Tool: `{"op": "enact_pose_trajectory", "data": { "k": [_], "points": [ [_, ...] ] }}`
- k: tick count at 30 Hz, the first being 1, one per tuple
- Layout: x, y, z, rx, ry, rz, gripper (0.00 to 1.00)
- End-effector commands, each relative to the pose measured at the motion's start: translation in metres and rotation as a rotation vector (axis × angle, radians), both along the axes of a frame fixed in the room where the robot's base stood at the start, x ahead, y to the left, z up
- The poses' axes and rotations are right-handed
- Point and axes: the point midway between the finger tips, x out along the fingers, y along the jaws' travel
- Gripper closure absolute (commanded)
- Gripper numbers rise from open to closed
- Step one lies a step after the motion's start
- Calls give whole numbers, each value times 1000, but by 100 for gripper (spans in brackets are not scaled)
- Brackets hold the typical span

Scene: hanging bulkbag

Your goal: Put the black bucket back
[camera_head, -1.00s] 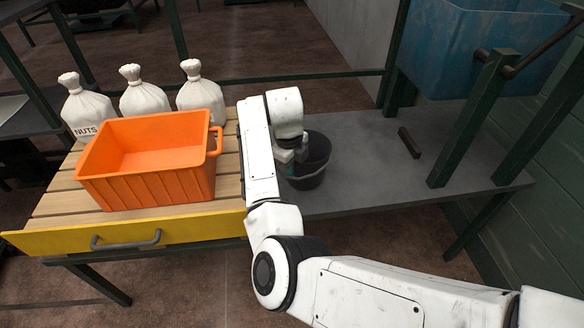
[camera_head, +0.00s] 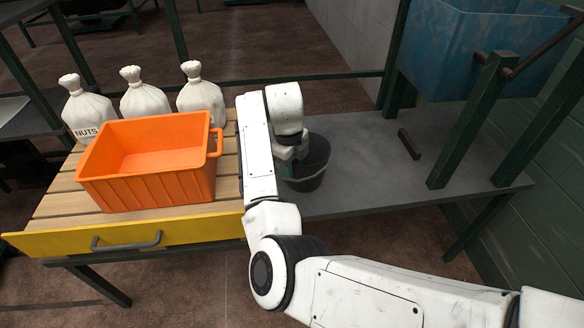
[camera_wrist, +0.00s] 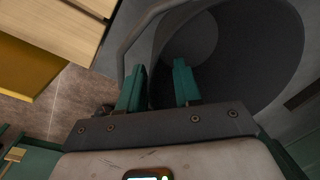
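The black bucket (camera_head: 316,163) stands upright on the grey platform, just right of the slatted wooden top. My arm and gripper hide its left part in the head view. In the wrist view the dark bucket (camera_wrist: 262,55) fills the upper right, and its grey wire handle (camera_wrist: 124,40) curves by the left finger. My gripper (camera_wrist: 159,70) has its two green fingers apart, with a clear gap between them, over the bucket's near left side. In the head view my gripper (camera_head: 285,160) is at the bucket's left rim. Contact with rim or handle cannot be told.
An orange crate (camera_head: 145,190) sits on the slatted top (camera_head: 229,170), with several white sacks (camera_head: 146,99) behind it. A yellow drawer front (camera_head: 185,233) runs along the near edge.

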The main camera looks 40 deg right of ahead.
Motion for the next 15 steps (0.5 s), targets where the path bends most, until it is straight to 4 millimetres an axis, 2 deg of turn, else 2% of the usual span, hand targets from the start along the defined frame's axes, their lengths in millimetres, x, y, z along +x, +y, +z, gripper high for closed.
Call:
{"op": "enact_pose_trajectory", "data": {
  "k": [1,9,15],
  "points": [
    [1,1,12,0,-4,-1,66],
    [-1,8,67,0,-4,0,66],
    [-2,11,94,-1,-2,1,66]
  ]
}}
